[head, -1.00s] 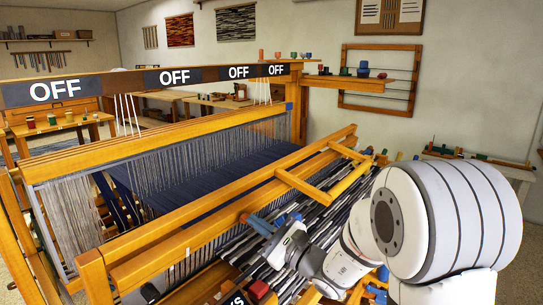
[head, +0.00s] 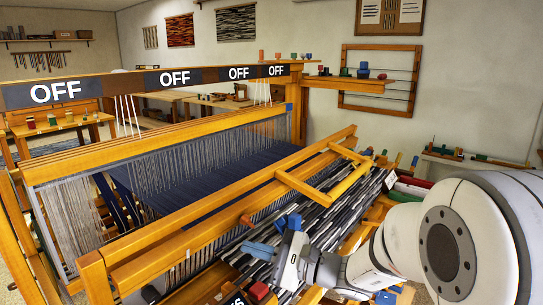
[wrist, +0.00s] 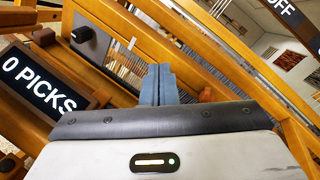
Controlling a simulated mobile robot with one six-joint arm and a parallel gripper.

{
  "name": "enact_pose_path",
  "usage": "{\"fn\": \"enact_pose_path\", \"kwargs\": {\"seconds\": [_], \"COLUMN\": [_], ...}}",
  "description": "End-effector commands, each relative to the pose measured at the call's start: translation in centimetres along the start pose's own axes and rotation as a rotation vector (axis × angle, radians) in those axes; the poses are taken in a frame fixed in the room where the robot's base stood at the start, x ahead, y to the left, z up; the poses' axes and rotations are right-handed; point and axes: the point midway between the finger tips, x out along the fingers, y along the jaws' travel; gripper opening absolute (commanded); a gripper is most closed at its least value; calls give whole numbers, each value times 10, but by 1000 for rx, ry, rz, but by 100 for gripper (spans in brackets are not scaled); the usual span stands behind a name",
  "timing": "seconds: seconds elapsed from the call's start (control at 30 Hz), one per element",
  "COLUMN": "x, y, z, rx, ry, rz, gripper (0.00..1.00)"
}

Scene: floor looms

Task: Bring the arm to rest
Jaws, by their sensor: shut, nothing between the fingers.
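My gripper (head: 274,236) is low in front of the loom, near its front beam and above the striped woven cloth (head: 330,213). In the wrist view its two blue-grey fingers (wrist: 159,84) are together with nothing between them. My white arm reaches in from the right of the head view and is bent, not straight. The wooden loom (head: 200,238) fills the middle of the head view, with dark blue warp threads behind its front beam.
The loom's upper beam carries several OFF signs (head: 174,77). The wrist view shows a display reading 0 PICKS (wrist: 38,84) and a dark knob (wrist: 80,34) close by. A shelf with small pots (head: 345,82) is on the right wall. Tables stand behind.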

Motion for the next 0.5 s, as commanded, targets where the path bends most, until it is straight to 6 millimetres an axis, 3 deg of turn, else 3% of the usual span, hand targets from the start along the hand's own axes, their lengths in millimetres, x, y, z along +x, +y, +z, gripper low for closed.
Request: {"fn": "enact_pose_path", "kwargs": {"seconds": [0.03, 0.2, 0.33, 0.5], "x": [-3, -26, -58, -110], "y": [9, 56, 82, 96], "z": [20, 49, 60, 65], "rx": [-50, -223, -380, -608], "ry": [9, 71, 140, 253], "rz": [95, 422, 660, 952], "gripper": [0, 0, 0, 0]}}
